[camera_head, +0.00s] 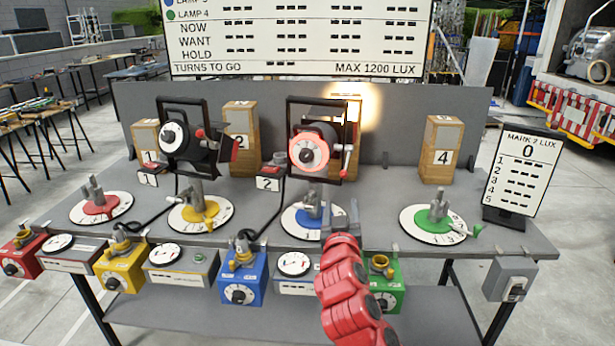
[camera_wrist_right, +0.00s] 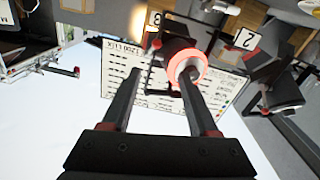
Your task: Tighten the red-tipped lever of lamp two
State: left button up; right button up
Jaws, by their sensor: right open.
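Lamp two (camera_head: 308,152) is a black lamp head with a glowing red ring, on a post over the blue-centred dial (camera_head: 312,222). Its red-tipped lever (camera_head: 347,149) is on the right side of the head. The lamp also shows, tilted, in the right wrist view (camera_wrist_right: 187,66), beyond the fingertips. My right gripper (camera_head: 340,217) is open and empty, below and slightly right of the lamp and apart from the lever. In the right wrist view its two fingers (camera_wrist_right: 158,88) are spread wide. My left gripper is not in view.
Lamp one (camera_head: 178,137) stands to the left. Wooden block 4 (camera_head: 440,150) and the green-centred dial (camera_head: 432,224) are on the right. Coloured boxes line the front edge of the grey table (camera_head: 390,205). A lux board (camera_head: 520,170) stands at the right end.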

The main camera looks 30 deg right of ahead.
aim_at(344, 175)
jog(key=p+x, duration=0.1)
jog(key=x, duration=0.6)
jog(key=p+x, duration=0.2)
jog(key=x, duration=0.6)
jog(key=shift+d, duration=0.45)
jog(key=shift+x, duration=0.9)
jog(key=shift+f, duration=0.1)
grip_shut()
